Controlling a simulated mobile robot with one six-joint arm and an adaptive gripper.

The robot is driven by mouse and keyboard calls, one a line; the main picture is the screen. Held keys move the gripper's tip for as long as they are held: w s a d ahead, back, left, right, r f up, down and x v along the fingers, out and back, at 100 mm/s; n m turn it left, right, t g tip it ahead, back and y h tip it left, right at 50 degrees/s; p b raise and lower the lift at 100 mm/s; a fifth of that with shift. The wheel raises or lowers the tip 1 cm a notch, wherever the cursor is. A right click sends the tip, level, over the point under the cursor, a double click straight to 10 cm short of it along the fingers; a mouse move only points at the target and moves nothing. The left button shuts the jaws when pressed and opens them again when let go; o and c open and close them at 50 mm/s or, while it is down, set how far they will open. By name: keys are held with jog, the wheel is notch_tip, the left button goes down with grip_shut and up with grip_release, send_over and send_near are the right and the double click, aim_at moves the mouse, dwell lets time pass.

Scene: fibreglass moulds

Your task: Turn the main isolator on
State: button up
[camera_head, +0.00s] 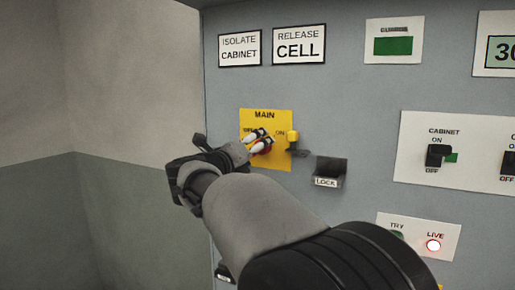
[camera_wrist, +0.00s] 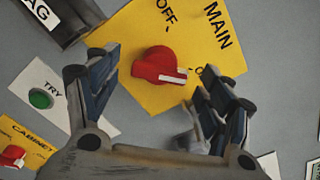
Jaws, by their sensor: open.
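The main isolator is a red rotary knob (camera_wrist: 155,66) on a yellow plate (camera_wrist: 140,32) marked MAIN, OFF and ON. A white stripe on the knob points right in the wrist view, towards the ON label, which a finger partly covers. My gripper (camera_wrist: 160,80) is open, with one finger left and one right of the knob. A gap shows between the left finger and the knob; whether any part touches is unclear. In the head view the yellow plate (camera_head: 284,120) shows, and my gripper (camera_head: 260,142) covers most of the knob.
A green TRY button (camera_wrist: 40,98) lies left in the wrist view.

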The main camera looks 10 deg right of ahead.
jog(key=v, duration=0.9)
notch_tip(320, 180, up, 4)
jog(key=s+a+n+t+y, duration=0.2)
jog(key=n+t+y, duration=0.2)
jog(key=n+y, duration=0.7)
jog(key=s+a+f+n+g+y, duration=0.15)
jog(key=s+f+n, duration=0.4)
jog(key=n, duration=0.55)
jog(key=s+d+f+n+g, duration=0.3)
jog(key=s+f+n+g, duration=0.1)
jog(key=s+f, duration=0.5)
jog(key=s+d+f+n+g+h, duration=0.1)
jog(key=s+d+f+n+g, duration=0.3)
jog(key=s+f, duration=0.4)
jog(key=s+d+f+n+g+h, duration=0.1)
jog(key=s+d+f+n+g, duration=0.3)
jog(key=s+f, duration=0.5)
jog(key=s, duration=0.4)
jog(key=shift+f, duration=0.35)
jog(key=shift+g, duration=0.25)
jog(key=shift+c, duration=0.6)
